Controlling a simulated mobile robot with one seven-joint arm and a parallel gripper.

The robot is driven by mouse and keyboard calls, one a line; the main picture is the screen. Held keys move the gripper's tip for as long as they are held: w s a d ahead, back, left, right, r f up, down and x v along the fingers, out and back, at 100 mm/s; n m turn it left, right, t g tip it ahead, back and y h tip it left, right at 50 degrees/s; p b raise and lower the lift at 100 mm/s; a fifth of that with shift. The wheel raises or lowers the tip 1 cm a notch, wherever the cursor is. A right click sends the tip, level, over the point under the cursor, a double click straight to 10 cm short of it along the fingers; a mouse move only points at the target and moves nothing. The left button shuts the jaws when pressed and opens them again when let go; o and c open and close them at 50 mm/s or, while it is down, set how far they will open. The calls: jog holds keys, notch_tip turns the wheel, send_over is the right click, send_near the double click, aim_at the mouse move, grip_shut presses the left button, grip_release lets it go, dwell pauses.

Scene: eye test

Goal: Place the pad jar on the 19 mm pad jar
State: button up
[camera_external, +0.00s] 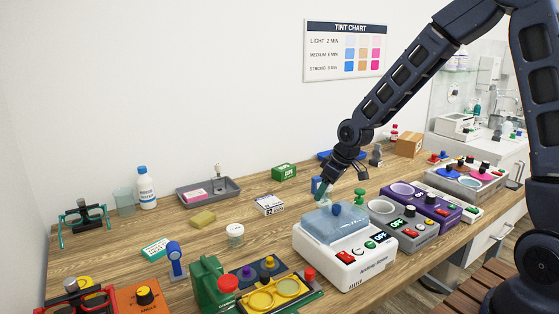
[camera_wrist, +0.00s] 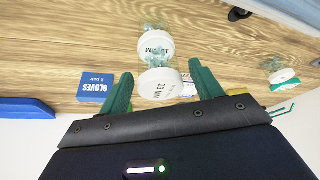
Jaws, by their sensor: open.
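In the wrist view, a jar with a white lid marked 13 MM (camera_wrist: 160,84) is between the two fingers of my open gripper (camera_wrist: 161,84). A small gap shows on either side of it. A second white-lidded jar, whose lid seems to read 19 MM (camera_wrist: 156,46), stands on the bench just beyond, close to the first. Pale green pads show in both clear jars. In the external view my gripper (camera_external: 324,190) points down behind the white machine, which hides the jars there. Whether the first jar rests on the bench is unclear.
A blue GLOVES box (camera_wrist: 96,87) is left of the gripper in the wrist view. Another white-lidded jar (camera_external: 235,230) stands farther left on the bench.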

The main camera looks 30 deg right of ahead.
jog(key=s+d+r+m+h, duration=0.1)
jog(key=s+d+r, duration=0.2)
jog(key=s+r, duration=0.65)
jog(key=s+d+r+m+h, duration=0.1)
jog(key=s+d+r, duration=0.3)
jog(key=s+r, duration=0.6)
jog(key=s+d+r+m, duration=0.1)
jog(key=s+d+r, duration=0.1)
jog(key=s, duration=0.5)
jog(key=s+d+r+m, duration=0.2)
jog(key=s+d, duration=0.1)
jog(key=s, duration=0.5)
jog(key=shift+s+t, duration=0.2)
jog(key=shift+t, duration=0.2)
